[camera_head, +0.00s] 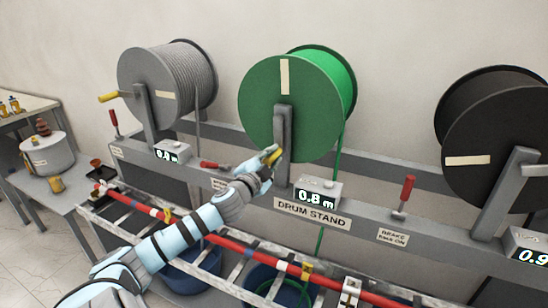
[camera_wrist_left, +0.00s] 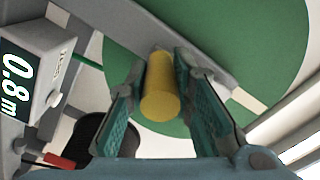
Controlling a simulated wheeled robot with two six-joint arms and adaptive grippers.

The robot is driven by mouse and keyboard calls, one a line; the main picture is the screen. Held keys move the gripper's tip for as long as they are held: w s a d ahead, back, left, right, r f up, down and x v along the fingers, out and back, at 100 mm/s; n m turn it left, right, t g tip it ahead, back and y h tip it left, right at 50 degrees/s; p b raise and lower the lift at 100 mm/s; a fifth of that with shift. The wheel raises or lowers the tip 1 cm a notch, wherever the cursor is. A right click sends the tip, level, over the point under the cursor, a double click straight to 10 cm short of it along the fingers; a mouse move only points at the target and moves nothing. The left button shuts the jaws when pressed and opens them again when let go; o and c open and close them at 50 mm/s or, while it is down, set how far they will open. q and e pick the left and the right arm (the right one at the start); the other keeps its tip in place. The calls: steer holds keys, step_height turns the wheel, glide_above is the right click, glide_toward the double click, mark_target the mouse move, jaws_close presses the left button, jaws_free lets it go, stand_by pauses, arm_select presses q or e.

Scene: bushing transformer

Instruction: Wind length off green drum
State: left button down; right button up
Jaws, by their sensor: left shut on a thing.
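The green drum (camera_head: 262,98) stands on the drum stand (camera_head: 360,228) in the middle of the head view, with green line hanging down from its right side. My left gripper (camera_head: 268,160) is at the drum's front, shut on the yellow crank handle (camera_head: 276,152). In the left wrist view the yellow handle (camera_wrist_left: 160,88) lies between the two fingers, with the green disc (camera_wrist_left: 235,40) behind it. The length counter (camera_head: 317,195) below the drum reads 0.8 m. My right gripper is not in view.
A grey drum (camera_head: 150,85) stands at left and a black drum (camera_head: 490,150) at right. A red rail (camera_head: 240,250) and ladder-like frame run in front, above blue bins (camera_head: 275,285).

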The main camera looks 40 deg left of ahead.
arm_select(q)
steer(key=shift+r, duration=0.2)
steer(key=c, duration=1.5)
jaws_free()
steer(key=shift+a, duration=0.1)
steer(key=shift+o, duration=0.5)
steer(key=shift+a+f, duration=0.1)
steer(key=shift+a, duration=0.05)
steer(key=shift+w+f, duration=0.1)
steer(key=v, duration=0.7)
steer(key=shift+s, duration=0.25)
